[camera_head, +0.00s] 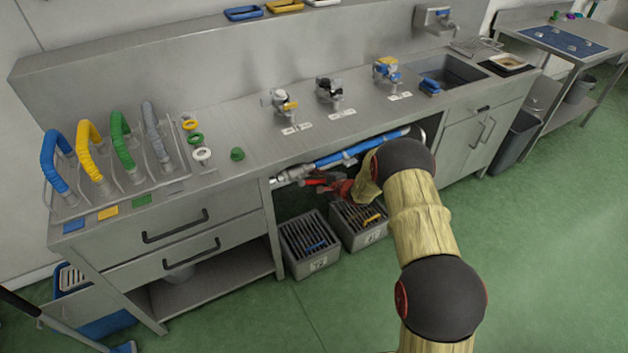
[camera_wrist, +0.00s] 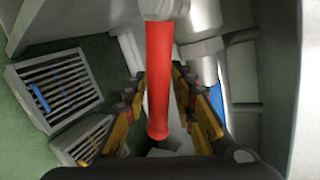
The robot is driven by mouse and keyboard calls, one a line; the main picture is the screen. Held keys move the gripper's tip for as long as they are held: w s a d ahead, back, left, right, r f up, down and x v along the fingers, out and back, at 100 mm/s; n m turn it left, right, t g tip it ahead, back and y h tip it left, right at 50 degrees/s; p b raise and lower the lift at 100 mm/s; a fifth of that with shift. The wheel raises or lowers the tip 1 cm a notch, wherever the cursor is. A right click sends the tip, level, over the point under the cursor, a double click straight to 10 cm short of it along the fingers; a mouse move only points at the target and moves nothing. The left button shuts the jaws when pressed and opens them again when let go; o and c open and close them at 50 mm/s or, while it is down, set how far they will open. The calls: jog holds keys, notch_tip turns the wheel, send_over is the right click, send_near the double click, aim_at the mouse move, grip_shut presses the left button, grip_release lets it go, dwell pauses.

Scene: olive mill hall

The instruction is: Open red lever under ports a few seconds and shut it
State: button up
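The red lever (camera_wrist: 159,85) hangs from a grey metal valve body (camera_wrist: 203,45) in the wrist view, its rounded end toward my palm. My gripper (camera_wrist: 162,76) has its two yellow-and-dark fingers on either side of the lever. Some gap shows between the lever and the fingers, so the gripper looks open around it; contact is not clear. In the head view, red parts show under the counter beside the blue pipe (camera_head: 345,153), where lever and gripper (camera_head: 332,183) are hard to tell apart. My arm partly covers that area.
Two grey slatted bins (camera_head: 310,245) (camera_head: 360,228) stand on the floor below the pipe. Three ports (camera_head: 280,102) (camera_head: 329,91) (camera_head: 386,69) sit on the counter above. A drawer cabinet (camera_head: 180,240) bounds the left of the opening, a closed cabinet (camera_head: 470,140) the right.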

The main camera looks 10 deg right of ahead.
aim_at(321, 182)
jog(key=shift+v, duration=3.9)
jog(key=shift+s+f, duration=0.1)
jog(key=shift+c, duration=0.2)
